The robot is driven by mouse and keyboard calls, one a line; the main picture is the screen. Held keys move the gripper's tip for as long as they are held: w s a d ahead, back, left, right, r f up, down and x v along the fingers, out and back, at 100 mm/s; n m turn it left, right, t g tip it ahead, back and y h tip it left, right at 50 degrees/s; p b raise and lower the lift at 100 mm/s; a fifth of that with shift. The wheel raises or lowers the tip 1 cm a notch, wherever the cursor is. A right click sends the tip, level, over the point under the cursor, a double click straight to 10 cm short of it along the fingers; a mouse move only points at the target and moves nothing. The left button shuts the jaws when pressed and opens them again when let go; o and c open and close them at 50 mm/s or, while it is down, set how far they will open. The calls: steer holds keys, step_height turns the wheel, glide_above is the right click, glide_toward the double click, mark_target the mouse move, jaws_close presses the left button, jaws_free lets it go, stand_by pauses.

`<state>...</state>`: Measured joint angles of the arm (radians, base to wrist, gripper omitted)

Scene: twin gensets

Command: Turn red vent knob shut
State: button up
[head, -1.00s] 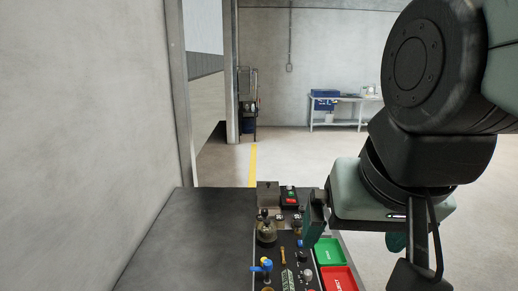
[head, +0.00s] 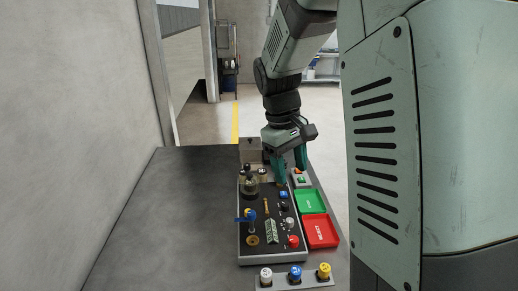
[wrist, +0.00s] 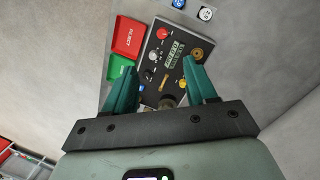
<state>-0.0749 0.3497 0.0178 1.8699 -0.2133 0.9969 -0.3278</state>
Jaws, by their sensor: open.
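The red knob (head: 293,241) sits at the near right corner of a dark panel (head: 262,252) on the table. It also shows in the wrist view (wrist: 163,33), beyond the fingertips. My gripper (head: 291,177) points down over the far right end of the panel, its teal fingers apart and empty. In the wrist view, my gripper (wrist: 158,68) is open, with part of the panel showing between its fingers. The gripper is well away from the red knob and not touching it. I cannot tell how far the knob is turned.
A green tray (head: 309,201) and a red tray (head: 321,231) lie right of the panel. A blue-handled valve (head: 248,215) and a gauge-like fitting (head: 250,186) stand on its left. White, blue and yellow knobs (head: 295,272) stand in front. The table's left side (head: 180,210) is clear.

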mark_target(293, 239)
steer(key=w+f+n+g+h, duration=0.1)
steer(key=w+f+n+g, duration=0.3)
steer(key=f, duration=1.2)
steer(key=shift+m+t, duration=0.6)
steer(key=shift+t, duration=0.1)
steer(key=x, duration=1)
steer(key=shift+w+d+f, duration=0.1)
steer(key=shift+w+f, duration=0.2)
steer(key=shift+f, duration=0.15)
steer(key=c, duration=1)
